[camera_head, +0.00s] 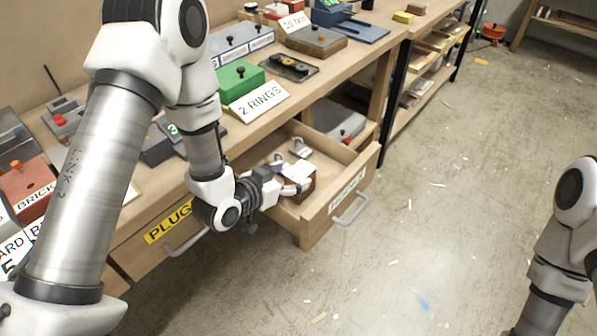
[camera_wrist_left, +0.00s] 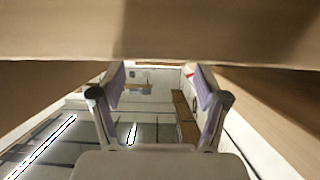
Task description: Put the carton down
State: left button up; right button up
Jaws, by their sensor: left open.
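A small brown carton (camera_head: 307,188) sits in the open drawer (camera_head: 352,180) under the workbench, partly hidden by my left gripper. My left gripper (camera_head: 297,181) reaches into the drawer from the left; its fingers are open and at the carton. I cannot tell whether they touch it. In the left wrist view my open left gripper (camera_wrist_left: 160,88) shows two spread fingers with nothing clearly between them. A wide brown surface fills the top of that view; I cannot tell if it is carton or drawer. My right gripper is out of view.
The drawer front has a metal handle (camera_head: 351,209) and a label. A shut drawer with a yellow label (camera_head: 168,222) is to its left. On the bench stand a green block (camera_head: 240,80) and a "2 RINGS" sign (camera_head: 262,101). The floor at right is open, with scattered scraps.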

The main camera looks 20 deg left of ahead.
pick_arm(q)
jog(key=p+v, duration=0.4)
jog(key=v, duration=0.4)
jog(key=s+a+f+n+g+y, duration=0.2)
jog(key=s+f+n+g+y, duration=0.2)
jog(key=s+f+g, duration=0.8)
jog(key=s+f, duration=0.9)
jog(key=s, duration=0.1)
jog(key=shift+g+y, duration=0.3)
jog(key=shift+g, duration=0.1)
jog(key=shift+a+r, duration=0.1)
jog(key=shift+a, duration=0.05)
